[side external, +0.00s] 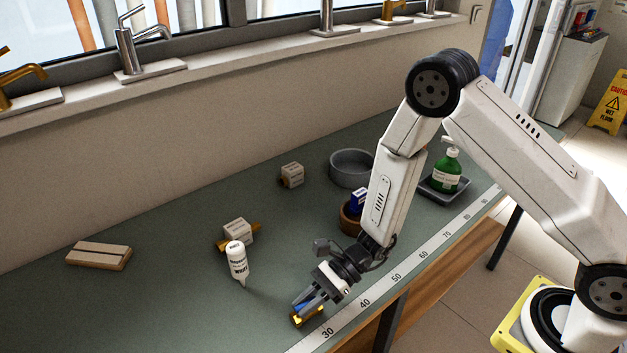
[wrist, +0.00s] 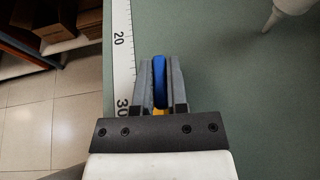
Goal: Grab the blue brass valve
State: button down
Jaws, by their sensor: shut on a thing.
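The blue brass valve (side external: 307,316) is at the front of the green bench, close to the measuring strip, in the side view. Its brass body shows below my gripper (side external: 308,302). In the wrist view, the blue handle of the valve (wrist: 159,80) lies between the two grey fingers of my gripper (wrist: 159,72), with a bit of brass behind it. My gripper is shut on the valve. The fingers hide part of the valve, and I cannot tell whether it still touches the bench.
A white bottle (side external: 237,262) stands left of my gripper, before a small box (side external: 238,231) beside brass. A brown bowl (side external: 350,222) holds a blue item. Behind are a grey dish (side external: 351,168) and a green soap bottle (side external: 447,170). A wooden block (side external: 98,256) lies left.

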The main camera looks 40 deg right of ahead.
aim_at(306, 302)
jog(key=shift+r, duration=0.2)
jog(key=shift+r, duration=4.85)
